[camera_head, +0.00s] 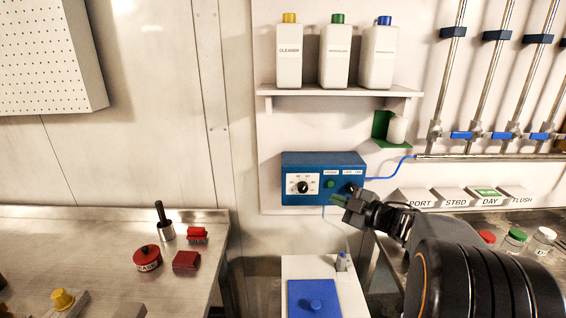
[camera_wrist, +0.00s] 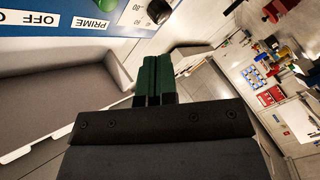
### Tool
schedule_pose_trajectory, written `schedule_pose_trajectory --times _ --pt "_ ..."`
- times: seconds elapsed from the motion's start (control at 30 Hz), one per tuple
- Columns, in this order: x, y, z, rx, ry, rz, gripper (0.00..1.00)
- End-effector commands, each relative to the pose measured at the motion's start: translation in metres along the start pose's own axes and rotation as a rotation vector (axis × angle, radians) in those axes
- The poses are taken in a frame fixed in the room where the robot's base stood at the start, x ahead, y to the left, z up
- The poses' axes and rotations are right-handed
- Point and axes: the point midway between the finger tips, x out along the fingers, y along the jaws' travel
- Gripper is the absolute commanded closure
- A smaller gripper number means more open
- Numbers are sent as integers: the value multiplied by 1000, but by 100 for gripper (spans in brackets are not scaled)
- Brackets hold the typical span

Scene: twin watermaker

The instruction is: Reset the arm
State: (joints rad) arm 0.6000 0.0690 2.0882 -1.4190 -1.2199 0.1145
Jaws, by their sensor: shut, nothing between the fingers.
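In the wrist view the green fingers (camera_wrist: 153,78) are also pressed together and empty. The blue control box (camera_head: 292,164) hangs on the wall, with a black knob on a white dial and a green button. In the wrist view part of its front (camera_wrist: 60,24) shows close by, with PRIME and OFF labels. The fingertips appear apart from it.
A shelf (camera_head: 330,92) with three white bottles is above the box. A bench (camera_head: 110,232) with red items stands left. A white unit with a blue lid (camera_head: 296,300) is below. Vertical pipes with blue valves (camera_head: 460,135) and labelled bins (camera_head: 412,197) are at right.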

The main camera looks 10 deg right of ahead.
Motion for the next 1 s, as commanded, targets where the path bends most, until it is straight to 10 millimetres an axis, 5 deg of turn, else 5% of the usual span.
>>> schedule_pose_trajectory --times 0.17,0.27,0.4,0.57,0.77,1.0 --pt "-2 7 22 3 -122 43 100" --pt "-10 15 54 52 -298 131 100" --pt "-42 21 98 188 -620 292 100" --pt "-79 -4 114 406 -952 406 100" --pt "-110 -81 83 762 -1279 390 100" --pt "-117 -185 -5 1129 -1453 138 100"
